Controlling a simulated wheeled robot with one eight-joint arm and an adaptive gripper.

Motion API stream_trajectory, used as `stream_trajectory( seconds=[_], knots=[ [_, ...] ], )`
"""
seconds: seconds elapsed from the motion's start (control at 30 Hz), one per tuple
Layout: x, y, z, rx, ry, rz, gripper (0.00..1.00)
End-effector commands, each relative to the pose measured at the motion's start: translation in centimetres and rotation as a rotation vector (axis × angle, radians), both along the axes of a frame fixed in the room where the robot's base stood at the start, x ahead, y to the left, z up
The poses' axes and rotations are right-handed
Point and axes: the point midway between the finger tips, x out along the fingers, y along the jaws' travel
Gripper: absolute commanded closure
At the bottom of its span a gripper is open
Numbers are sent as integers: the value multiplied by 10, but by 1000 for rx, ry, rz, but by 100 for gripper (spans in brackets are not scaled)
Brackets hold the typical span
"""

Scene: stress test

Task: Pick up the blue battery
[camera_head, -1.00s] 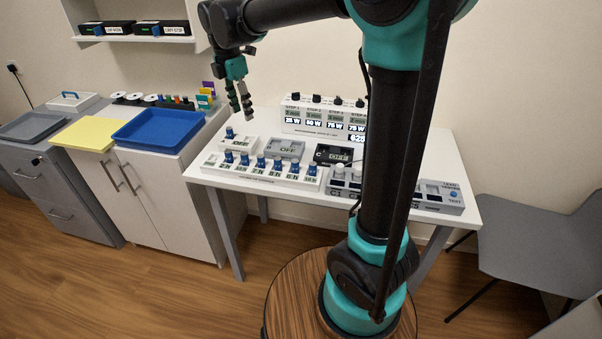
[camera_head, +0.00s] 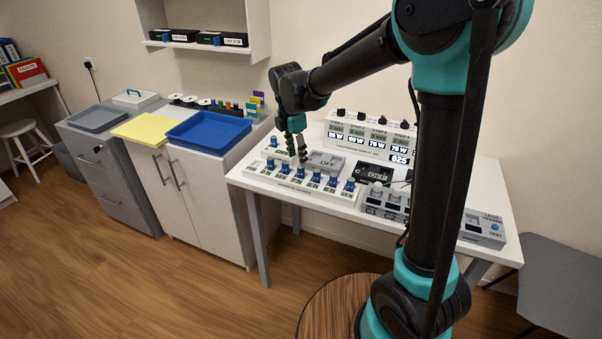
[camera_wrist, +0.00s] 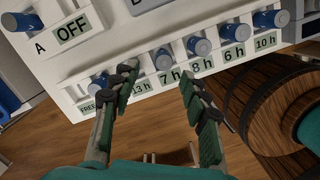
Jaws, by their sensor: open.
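Several blue batteries stand in a labelled white rack (camera_head: 282,181); one of them (camera_head: 349,185) is at the row's right end. My gripper (camera_head: 297,157) points down, open, above the left part of the rack. In the wrist view its fingertips (camera_wrist: 158,75) are spread, with the battery behind the "7 h" label (camera_wrist: 162,60) showing in the gap. I cannot tell whether the fingers reach around it. The left finger partly hides the battery near "13 h". Another blue battery (camera_wrist: 22,22) sits at slot A, beside an "OFF" display.
Behind the rack are a grey "OFF" unit (camera_head: 325,162) and a black unit (camera_head: 374,174). A white panel with knobs (camera_head: 372,135) stands at the back of the table. A blue tray (camera_head: 208,132) is on the cabinet to the left. A round wooden surface (camera_wrist: 278,105) is at the right of the wrist view.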

Motion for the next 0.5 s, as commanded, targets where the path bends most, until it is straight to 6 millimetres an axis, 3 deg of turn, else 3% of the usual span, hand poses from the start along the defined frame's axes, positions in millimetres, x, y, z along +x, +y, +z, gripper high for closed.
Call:
stream_trajectory(
  seconds=[0.5],
  knots=[
    [3, -12, -51, 0, 0, 0, 55]
  ],
)
